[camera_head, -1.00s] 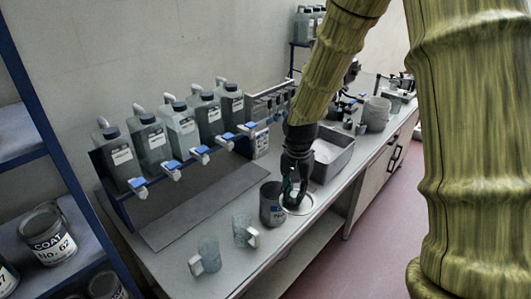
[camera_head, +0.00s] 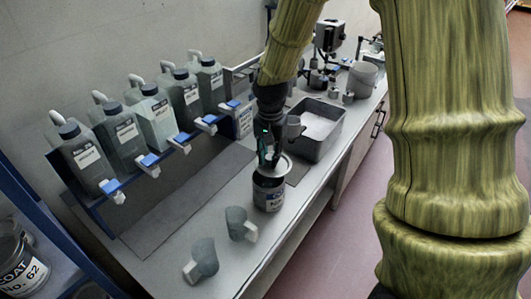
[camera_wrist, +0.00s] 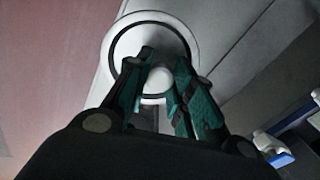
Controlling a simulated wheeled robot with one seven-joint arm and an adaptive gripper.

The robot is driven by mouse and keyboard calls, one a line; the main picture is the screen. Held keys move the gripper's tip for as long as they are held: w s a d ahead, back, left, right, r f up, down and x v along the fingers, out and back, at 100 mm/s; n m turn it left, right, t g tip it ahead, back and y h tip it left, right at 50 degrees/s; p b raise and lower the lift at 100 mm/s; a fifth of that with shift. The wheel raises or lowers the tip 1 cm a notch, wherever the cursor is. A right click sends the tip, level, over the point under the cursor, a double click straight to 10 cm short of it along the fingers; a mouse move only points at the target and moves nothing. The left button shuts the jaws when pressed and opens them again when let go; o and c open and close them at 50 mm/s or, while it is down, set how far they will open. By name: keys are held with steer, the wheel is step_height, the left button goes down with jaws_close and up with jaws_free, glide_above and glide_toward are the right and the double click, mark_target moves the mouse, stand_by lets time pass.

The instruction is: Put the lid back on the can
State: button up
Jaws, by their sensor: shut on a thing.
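The open-topped can, a dark grey tin with a white label (camera_head: 268,194), stands upright on the bench. The pale round lid (camera_head: 284,167) is over the can's mouth and hides it. In the wrist view the lid (camera_wrist: 181,32) shows as a white disc with a dark ring. My gripper (camera_head: 268,157) points down above the can and is shut on the lid's knob. In the wrist view the fingertips (camera_wrist: 160,70) close around the pale knob. I cannot tell whether the lid rests on the rim or hangs just above it.
A rack of several bottles (camera_head: 121,143) with blue taps lines the wall side.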

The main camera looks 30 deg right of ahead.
steer(key=f, duration=0.1)
steer(key=w+f+b, duration=0.1)
steer(key=f, duration=0.1)
steer(key=w+f+b, duration=0.1)
steer(key=f, duration=0.1)
steer(key=shift+w+f, duration=0.15)
steer(key=shift+s, duration=0.35)
steer(key=shift+w+a+f, duration=0.15)
steer(key=shift+w+f, duration=0.35)
steer(key=shift+w, duration=0.1)
steer(key=shift+s+r, duration=0.25)
steer(key=shift+s, duration=0.15)
steer(key=shift+w+f, duration=0.15)
steer(key=shift+w, duration=0.15)
steer(key=shift+s, duration=0.15)
